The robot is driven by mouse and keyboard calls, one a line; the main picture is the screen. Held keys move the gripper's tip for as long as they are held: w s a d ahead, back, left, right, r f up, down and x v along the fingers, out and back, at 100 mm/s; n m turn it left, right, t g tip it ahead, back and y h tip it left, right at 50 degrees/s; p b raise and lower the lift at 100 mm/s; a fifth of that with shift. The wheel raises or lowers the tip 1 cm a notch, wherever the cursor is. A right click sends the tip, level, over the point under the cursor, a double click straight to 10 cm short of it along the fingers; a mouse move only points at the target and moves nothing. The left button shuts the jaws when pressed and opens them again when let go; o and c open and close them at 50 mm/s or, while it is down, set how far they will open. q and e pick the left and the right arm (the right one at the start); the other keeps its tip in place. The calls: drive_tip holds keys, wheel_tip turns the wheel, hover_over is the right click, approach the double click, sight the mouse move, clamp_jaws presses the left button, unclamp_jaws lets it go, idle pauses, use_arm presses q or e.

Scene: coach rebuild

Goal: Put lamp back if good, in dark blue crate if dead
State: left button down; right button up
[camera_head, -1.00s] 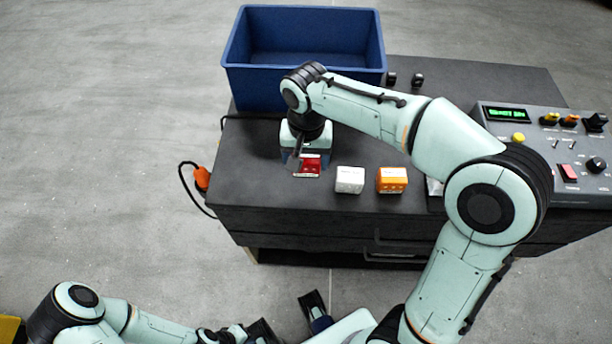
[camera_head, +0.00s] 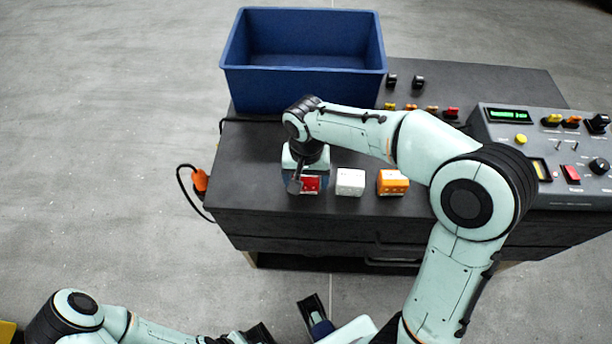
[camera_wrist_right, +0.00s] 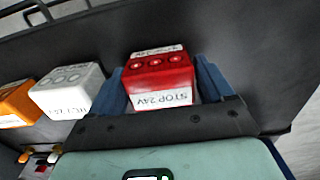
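The red lamp block (camera_head: 311,184), marked STOP 24V, sits on the dark bench top at the left of a row of blocks. It also shows in the right wrist view (camera_wrist_right: 160,75). My right gripper (camera_head: 305,180) points down over it, with a blue finger on each side. The fingers look open around it, with no clear grip. The dark blue crate (camera_head: 300,69) stands behind and looks empty inside. My left gripper (camera_head: 289,326) is partly in view at the bottom edge, with its fingers apart and nothing between them.
A white block (camera_head: 350,182) and an orange block (camera_head: 392,182) stand right of the red one. A grey control console (camera_head: 530,150) with a green display (camera_head: 508,115) is at the right. An orange plug with a cable (camera_head: 200,180) hangs at the bench's left side.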

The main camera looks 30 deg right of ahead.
drive_tip(key=shift+o, duration=0.8)
drive_tip(key=shift+r, duration=0.1)
drive_tip(key=shift+r, duration=0.25)
wheel_tip(320, 180, up, 12)
drive_tip(key=p, duration=0.2)
drive_tip(key=shift+f, duration=0.15)
